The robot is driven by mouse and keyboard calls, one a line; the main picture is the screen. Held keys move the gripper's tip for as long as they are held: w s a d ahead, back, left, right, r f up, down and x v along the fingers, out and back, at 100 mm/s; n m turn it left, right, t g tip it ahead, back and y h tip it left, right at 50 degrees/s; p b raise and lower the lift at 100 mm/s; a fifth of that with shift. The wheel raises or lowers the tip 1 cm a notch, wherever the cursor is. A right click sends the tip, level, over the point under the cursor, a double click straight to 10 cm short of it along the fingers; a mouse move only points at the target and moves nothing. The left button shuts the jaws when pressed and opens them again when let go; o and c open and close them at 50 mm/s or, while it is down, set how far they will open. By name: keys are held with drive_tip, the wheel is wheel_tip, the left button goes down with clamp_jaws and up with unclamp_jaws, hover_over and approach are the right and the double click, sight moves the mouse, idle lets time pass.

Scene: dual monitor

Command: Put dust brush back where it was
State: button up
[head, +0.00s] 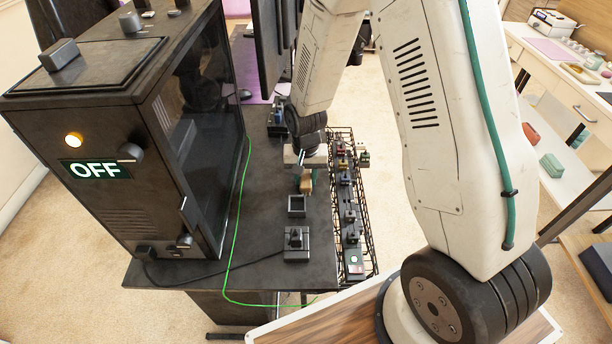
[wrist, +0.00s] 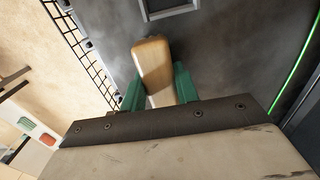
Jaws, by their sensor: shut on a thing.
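My gripper (head: 306,174) is over the dark desk (head: 262,268), with its two green fingers shut on the dust brush (wrist: 152,62). The brush shows as a pale wooden piece pointing away between the fingers in the wrist view. In the head view the brush (head: 306,186) is a small tan piece below the gripper. Its bristles cannot be made out. A small square dark holder with a raised rim (head: 296,205) stands just in front of the brush on the desk. The holder's edge also shows at the top of the wrist view (wrist: 168,14). The brush appears apart from it.
A black joystick box (head: 296,245) sits nearer than the holder. A black wire rack (head: 350,215) with several small devices runs along the desk's right edge. A large dark cabinet marked OFF (head: 110,200) stands left. A green cable (head: 234,230) crosses the desk. A monitor (head: 272,45) is behind.

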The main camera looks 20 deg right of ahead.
drive_tip(key=o, duration=0.9)
drive_tip(key=shift+f, duration=0.1)
drive_tip(key=shift+o, duration=0.2)
wheel_tip(320, 180, up, 13)
wheel_tip(320, 180, up, 6)
hover_over(306, 175)
drive_tip(key=s, duration=0.3)
drive_tip(key=s+d+r+n, duration=0.1)
drive_tip(key=s+r, duration=0.3)
drive_tip(key=s, duration=0.3)
drive_tip(key=s+d+r+n, duration=0.1)
drive_tip(key=s+r+n, duration=0.1)
drive_tip(key=s+r, duration=0.3)
drive_tip(key=s+d+r+n+t, duration=0.1)
drive_tip(key=s+r, duration=0.4)
drive_tip(key=s, duration=0.6)
drive_tip(key=shift+s+r+n, duration=0.25)
drive_tip(key=shift+n, duration=0.05)
